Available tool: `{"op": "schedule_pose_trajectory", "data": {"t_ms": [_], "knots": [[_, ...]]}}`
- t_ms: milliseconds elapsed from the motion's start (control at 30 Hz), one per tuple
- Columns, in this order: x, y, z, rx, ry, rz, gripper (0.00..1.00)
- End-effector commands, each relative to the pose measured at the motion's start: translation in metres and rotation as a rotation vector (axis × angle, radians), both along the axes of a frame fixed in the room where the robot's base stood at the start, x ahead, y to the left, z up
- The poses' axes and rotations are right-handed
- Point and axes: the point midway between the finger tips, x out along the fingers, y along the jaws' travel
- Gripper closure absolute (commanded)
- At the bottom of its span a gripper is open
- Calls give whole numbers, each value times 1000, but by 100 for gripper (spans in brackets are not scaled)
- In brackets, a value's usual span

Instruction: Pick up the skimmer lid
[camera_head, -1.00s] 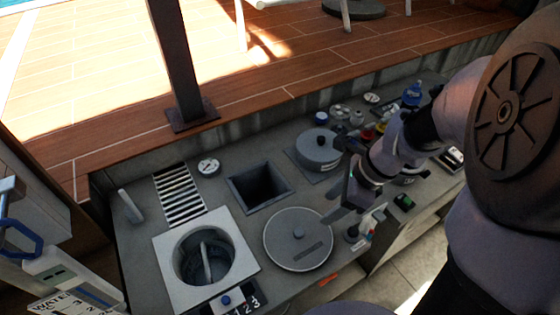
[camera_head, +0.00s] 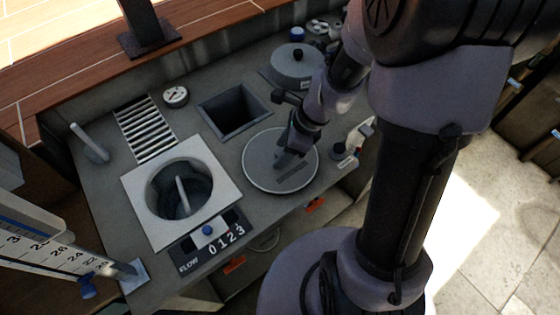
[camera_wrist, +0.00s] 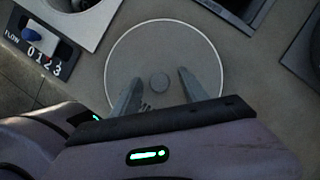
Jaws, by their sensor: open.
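The skimmer lid (camera_head: 258,170) is a flat, round grey disc with a pale rim, lying on the grey counter. I cannot tell how high the fingertips are above the lid.
Left of the lid is a white square frame (camera_head: 139,189) around a round opening. A square dark pit (camera_head: 234,112) lies behind, with a lidded round pot (camera_head: 295,66) beyond it. A flow counter (camera_head: 214,237) sits at the front edge. Small items (camera_head: 350,143) stand right of the lid.

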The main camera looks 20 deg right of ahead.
Motion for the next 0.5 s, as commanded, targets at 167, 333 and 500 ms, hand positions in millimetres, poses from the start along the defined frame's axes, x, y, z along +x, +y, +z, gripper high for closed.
{"op": "schedule_pose_trajectory", "data": {"t_ms": [167, 333, 500], "knots": [[0, 0, 2, 0, -1, 0, 66], [0, 0, 2, 0, 0, -1, 99], [0, 0, 2, 0, 0, -1, 100]]}}
